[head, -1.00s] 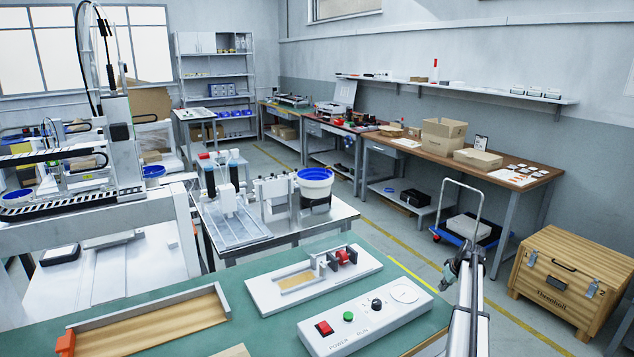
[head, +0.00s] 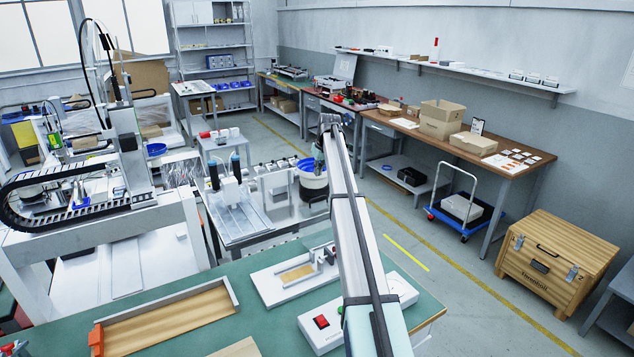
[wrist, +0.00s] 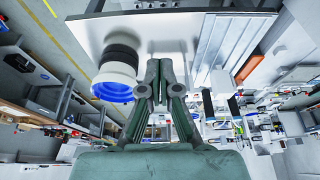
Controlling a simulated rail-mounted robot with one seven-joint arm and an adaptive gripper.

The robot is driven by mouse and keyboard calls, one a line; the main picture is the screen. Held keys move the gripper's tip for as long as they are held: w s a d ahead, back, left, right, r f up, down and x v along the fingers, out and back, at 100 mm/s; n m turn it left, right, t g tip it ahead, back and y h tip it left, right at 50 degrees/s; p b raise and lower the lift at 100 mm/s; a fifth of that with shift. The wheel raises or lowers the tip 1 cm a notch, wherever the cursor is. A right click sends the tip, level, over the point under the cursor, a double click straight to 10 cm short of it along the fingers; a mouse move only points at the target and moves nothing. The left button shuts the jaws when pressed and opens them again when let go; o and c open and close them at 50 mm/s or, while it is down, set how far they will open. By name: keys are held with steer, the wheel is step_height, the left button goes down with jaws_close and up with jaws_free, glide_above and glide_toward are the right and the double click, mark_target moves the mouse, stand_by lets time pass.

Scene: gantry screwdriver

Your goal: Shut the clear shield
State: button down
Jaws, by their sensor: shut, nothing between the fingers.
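My gripper (head: 318,168) shows small and partly hidden at the far end of my arm in the head view, near the blue-rimmed bowl (head: 312,181). In the wrist view my gripper (wrist: 160,66) has its two fingers together, with nothing between them. The clear shield cannot be picked out for certain. A pale, see-through flat panel (head: 234,206) lies on the metal table below a small upright screwdriver unit (head: 232,184). Whether that panel is the shield I cannot tell.
The bowl also shows left of my fingers in the wrist view (wrist: 116,75). A gantry machine (head: 130,165) stands on the left. The green bench (head: 265,325) in front carries a wooden tray (head: 165,315) and a switch box (head: 318,328).

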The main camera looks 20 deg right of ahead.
steer(key=p, duration=0.3)
glide_above(319, 203)
steer(key=w, duration=0.4)
step_height(319, 203, down, 8)
steer(key=f, duration=0.1)
steer(key=s+p, duration=0.1)
steer(key=s, duration=0.2)
steer(key=shift+p, duration=0.35)
steer(key=shift+s+d+f, duration=0.1)
steer(key=shift+s+f, duration=0.05)
steer(key=shift+s, duration=0.25)
